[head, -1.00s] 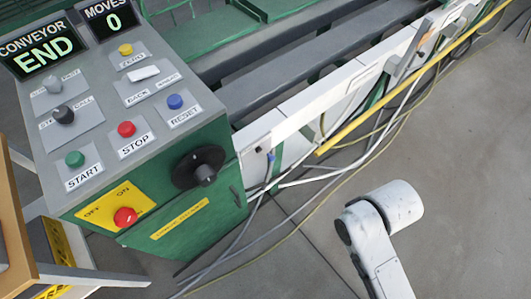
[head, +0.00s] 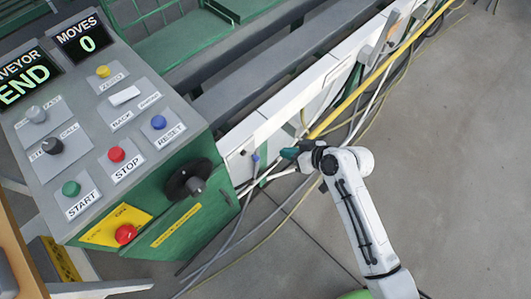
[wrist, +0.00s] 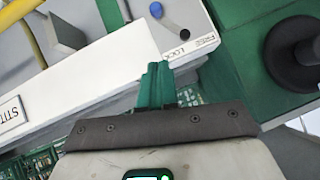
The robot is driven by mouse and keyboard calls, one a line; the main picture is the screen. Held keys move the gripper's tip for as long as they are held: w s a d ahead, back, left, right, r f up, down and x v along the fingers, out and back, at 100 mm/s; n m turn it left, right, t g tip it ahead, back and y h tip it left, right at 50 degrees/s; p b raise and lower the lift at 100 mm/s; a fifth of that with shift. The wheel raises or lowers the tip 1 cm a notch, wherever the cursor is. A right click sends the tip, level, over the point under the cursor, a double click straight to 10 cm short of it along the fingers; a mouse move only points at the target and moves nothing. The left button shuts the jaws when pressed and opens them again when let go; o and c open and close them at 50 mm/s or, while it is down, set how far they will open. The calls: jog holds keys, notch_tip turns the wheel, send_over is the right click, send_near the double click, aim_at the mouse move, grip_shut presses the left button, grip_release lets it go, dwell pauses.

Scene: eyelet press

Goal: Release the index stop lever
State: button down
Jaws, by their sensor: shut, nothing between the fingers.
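The index stop lever shows in the wrist view as a small blue handle (wrist: 164,22) by a grey round part, beside a plate (wrist: 190,45) marked FREE and LOCK. I cannot tell which word it points to. In the head view its blue tip (head: 256,157) is on the white rail's near end, by the green cabinet. My gripper (head: 288,153) has dark teal fingers, shut and empty, just right of the lever. In the wrist view the shut fingers (wrist: 157,72) are in front of the white rail, apart from the lever.
The control panel (head: 132,140) stands left, with buttons, switches and a black rotary handle (head: 190,182), also close right in the wrist view (wrist: 293,52). A yellow bar (head: 385,75) and loose cables run along the white rail (head: 290,95).

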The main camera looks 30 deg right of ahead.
jog(key=shift+f, duration=0.1)
send_near(254, 155)
jog(key=w+r, duration=0.1)
jog(key=w, duration=0.2)
jog(key=shift+w+a+f, duration=0.1)
jog(key=shift+a+f, duration=0.2)
jog(key=shift+f, duration=0.4)
jog(key=shift+s+a+f, duration=0.1)
jog(key=shift+a+f, duration=0.2)
jog(key=shift+f, duration=0.35)
jog(key=shift+w+a+f, duration=0.1)
jog(key=shift+a+f, duration=0.2)
jog(key=shift+f, duration=0.4)
